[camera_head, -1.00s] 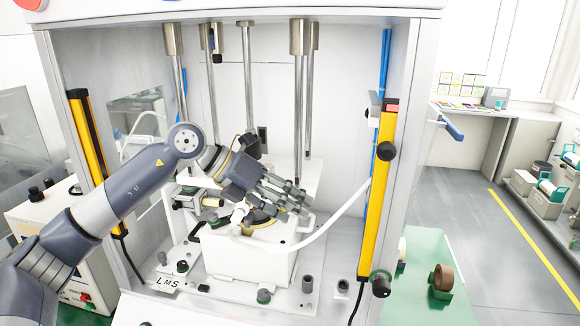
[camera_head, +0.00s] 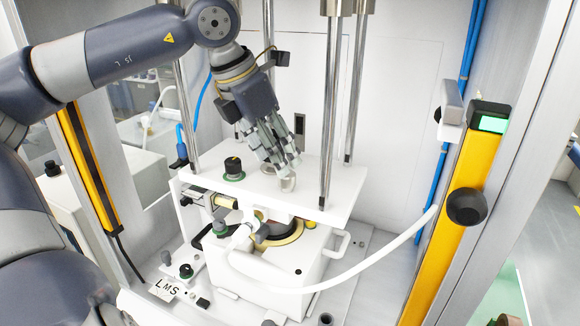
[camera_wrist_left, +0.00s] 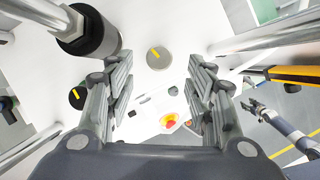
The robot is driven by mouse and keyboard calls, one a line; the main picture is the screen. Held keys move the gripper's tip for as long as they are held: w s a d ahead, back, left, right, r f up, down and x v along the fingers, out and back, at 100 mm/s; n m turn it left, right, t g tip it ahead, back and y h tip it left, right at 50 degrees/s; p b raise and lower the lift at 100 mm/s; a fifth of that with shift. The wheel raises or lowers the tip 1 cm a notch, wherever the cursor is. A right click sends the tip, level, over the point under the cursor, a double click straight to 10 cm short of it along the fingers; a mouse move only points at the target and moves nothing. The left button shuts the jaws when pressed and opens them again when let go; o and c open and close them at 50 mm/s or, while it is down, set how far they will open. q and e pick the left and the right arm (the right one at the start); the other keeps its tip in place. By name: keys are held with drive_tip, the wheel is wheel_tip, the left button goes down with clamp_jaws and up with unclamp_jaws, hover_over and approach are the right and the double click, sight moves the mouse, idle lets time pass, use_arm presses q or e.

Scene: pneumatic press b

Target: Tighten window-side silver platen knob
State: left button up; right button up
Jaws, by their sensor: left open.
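The white platen (camera_head: 325,190) lies level around the metal guide rods. The silver knob (camera_head: 288,184) stands on its top; in the left wrist view it is a round grey disc with a yellow mark (camera_wrist_left: 159,54). My left gripper (camera_head: 281,166) points down at the silver knob, its fingers partly covering it. In the left wrist view my left gripper (camera_wrist_left: 161,76) is open and empty, the knob showing between and beyond the fingertips. A black knob with a yellow mark (camera_head: 233,168) sits left on the platen. My right gripper (camera_wrist_left: 255,107) is small at the wrist view's right.
Upright guide rods (camera_head: 330,120) stand close to the platen. A yellow light-curtain bar (camera_head: 455,215) stands at the right, another (camera_head: 88,165) at the left. A white hose (camera_head: 335,277) curves in front of the lower white block. A red button (camera_wrist_left: 170,124) shows in the wrist view.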

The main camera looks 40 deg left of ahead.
sight(287, 181)
use_arm(q)
drive_tip(key=x, duration=0.2)
drive_tip(key=shift+s+f+p, duration=0.1)
drive_tip(key=shift+f+p, duration=0.25)
drive_tip(key=shift+p, duration=0.05)
drive_tip(key=shift+w+f, duration=0.8)
drive_tip(key=shift+f, duration=0.25)
drive_tip(key=shift+w+f+p, duration=0.15)
drive_tip(key=shift+f+p, duration=0.1)
drive_tip(key=shift+p, duration=0.05)
drive_tip(key=shift+d+f, duration=0.1)
drive_tip(key=shift+s, duration=0.2)
drive_tip(key=shift+c, duration=1.3)
drive_tip(key=c, duration=0.8)
drive_tip(key=shift+w, duration=0.1)
use_arm(e)
drive_tip(key=shift+s+r, duration=0.15)
drive_tip(key=shift+r, duration=0.7)
